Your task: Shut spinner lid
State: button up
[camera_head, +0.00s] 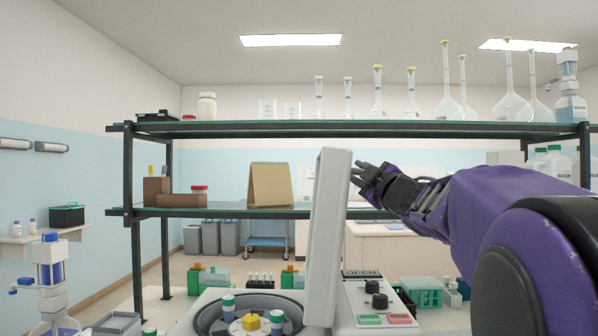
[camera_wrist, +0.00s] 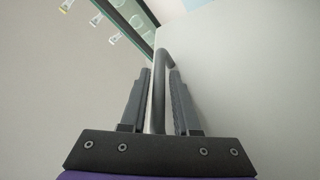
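The spinner lid (camera_head: 328,230) is a pale grey panel that stands upright, open, above the spinner body (camera_head: 345,315). In the wrist view the pale lid face (camera_wrist: 245,80) fills the right side. My gripper (camera_head: 357,174) is at the right of the lid's upper part. In the wrist view its two dark fingers (camera_wrist: 160,75) stand apart, one on each side of a grey bar handle (camera_wrist: 158,95). Narrow gaps show beside the bar, so the gripper looks open around it. The handle is not clear in the head view.
The spinner bowl (camera_head: 205,318) holds a yellow hub (camera_head: 250,321) and green-capped tubes. A knob panel (camera_head: 375,300) is at its right. A shelf rack (camera_head: 230,129) with glassware stands behind. A green rack (camera_head: 422,290) is to the right, a dispenser bottle (camera_head: 50,280) at left.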

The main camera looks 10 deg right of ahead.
grip_shut()
jog(key=shift+r, duration=0.1)
dwell(1.4)
